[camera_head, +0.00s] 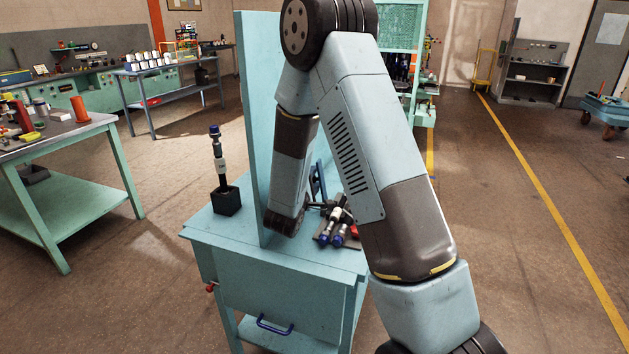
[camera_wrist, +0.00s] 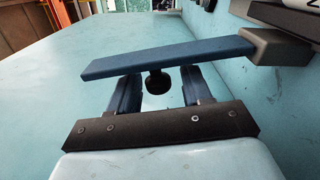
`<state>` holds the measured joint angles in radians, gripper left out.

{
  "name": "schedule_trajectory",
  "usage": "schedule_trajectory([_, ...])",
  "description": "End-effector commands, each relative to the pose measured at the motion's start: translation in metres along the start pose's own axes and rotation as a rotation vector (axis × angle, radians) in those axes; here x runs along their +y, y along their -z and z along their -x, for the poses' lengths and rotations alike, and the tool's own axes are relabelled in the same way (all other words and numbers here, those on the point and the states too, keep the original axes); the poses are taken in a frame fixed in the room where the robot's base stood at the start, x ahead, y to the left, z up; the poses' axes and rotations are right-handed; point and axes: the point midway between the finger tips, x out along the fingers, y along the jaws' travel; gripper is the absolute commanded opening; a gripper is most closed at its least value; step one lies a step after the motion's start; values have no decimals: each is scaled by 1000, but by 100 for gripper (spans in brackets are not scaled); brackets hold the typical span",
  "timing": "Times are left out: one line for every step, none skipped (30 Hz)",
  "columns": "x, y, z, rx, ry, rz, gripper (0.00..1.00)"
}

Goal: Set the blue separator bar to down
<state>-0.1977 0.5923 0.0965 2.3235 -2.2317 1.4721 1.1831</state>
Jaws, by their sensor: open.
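The blue separator bar (camera_wrist: 165,56) runs across the wrist view, roughly level in the picture, from a free end at the left to a dark grey block (camera_wrist: 280,46) at the right. A dark round knob (camera_wrist: 157,83) shows just below the bar, between my fingers. My gripper (camera_wrist: 158,92) is open, with one finger on each side of the knob. The bar covers the fingertips, so I cannot tell whether they touch it. In the head view, a narrow blue piece (camera_head: 319,181), probably the bar, shows beside the panel, partly behind my arm.
A teal upright panel (camera_head: 256,120) stands on the teal bench (camera_head: 225,240). Hose ends with blue caps (camera_head: 336,238) lie at the bench's right. A hose fitting stands upright in a black block (camera_head: 226,201) at the left. Open bench surface shows at the left of the wrist view.

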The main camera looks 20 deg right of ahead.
Motion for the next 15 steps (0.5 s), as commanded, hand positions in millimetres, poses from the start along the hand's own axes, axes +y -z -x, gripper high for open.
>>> schedule_trajectory([0, 0, 0, 0, 0, 0, 49])
schedule_trajectory([0, 0, 0, 0, 0, 0, 48])
schedule_trajectory([0, 0, 0, 0, 0, 0, 44])
schedule_trajectory([0, 0, 0, 0, 0, 0, 41])
schedule_trajectory([0, 0, 0, 0, 0, 0, 38])
schedule_trajectory([0, 0, 0, 0, 0, 0, 34])
schedule_trajectory([0, 0, 0, 0, 0, 0, 32])
schedule_trajectory([0, 0, 0, 0, 0, 0, 29])
schedule_trajectory([0, 0, 0, 0, 0, 0, 25])
schedule_trajectory([0, 0, 0, 0, 0, 0, 22])
schedule_trajectory([0, 0, 0, 0, 0, 0, 19])
schedule_trajectory([0, 0, 0, 0, 0, 0, 15])
schedule_trajectory([0, 0, 0, 0, 1, 0, 12])
schedule_trajectory([0, 0, 1, 0, 1, 0, 10])
schedule_trajectory([0, 0, 1, 0, 1, 0, 6])
